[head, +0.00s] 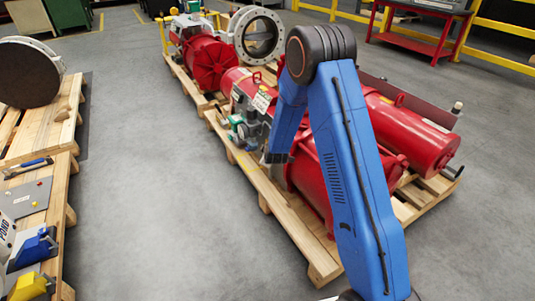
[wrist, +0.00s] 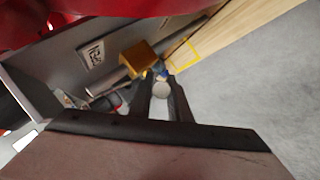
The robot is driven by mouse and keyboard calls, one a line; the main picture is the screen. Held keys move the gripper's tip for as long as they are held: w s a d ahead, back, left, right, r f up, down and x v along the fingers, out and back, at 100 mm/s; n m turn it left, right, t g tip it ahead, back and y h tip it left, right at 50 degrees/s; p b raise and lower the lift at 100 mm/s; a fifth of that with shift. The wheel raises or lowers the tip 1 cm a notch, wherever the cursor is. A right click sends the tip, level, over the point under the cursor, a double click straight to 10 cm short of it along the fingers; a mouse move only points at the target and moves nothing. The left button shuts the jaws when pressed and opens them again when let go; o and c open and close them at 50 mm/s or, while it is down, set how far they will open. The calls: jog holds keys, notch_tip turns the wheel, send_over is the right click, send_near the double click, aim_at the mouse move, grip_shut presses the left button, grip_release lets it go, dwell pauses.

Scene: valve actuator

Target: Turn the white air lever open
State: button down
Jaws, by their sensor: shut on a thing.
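In the wrist view my gripper (wrist: 160,84) has its two dark fingers on either side of a small pale rounded piece, which looks like the white air lever (wrist: 162,91). A small blue part (wrist: 160,71) and a brass-coloured block (wrist: 138,59) sit just beyond the fingertips. In the head view the red valve actuator (head: 314,178) lies on a pallet, and my blue arm reaches down over it. Grey and green fittings (head: 241,128) sit on its left side. The lever cannot be made out in the head view, and its angle is unclear in the wrist view.
The actuator rests on a wooden pallet (head: 292,226). A second red actuator (head: 207,62) stands behind it. Another pallet (head: 62,165) with tools is at the left. A red bench (head: 415,42) stands at the back right. Grey floor between the pallets is clear.

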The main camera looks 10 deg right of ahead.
jog(key=c, duration=1.7)
grip_release()
jog(key=shift+o, duration=0.2)
jog(key=shift+r, duration=0.1)
jog(key=v, duration=1.7)
jog(key=shift+s, duration=0.1)
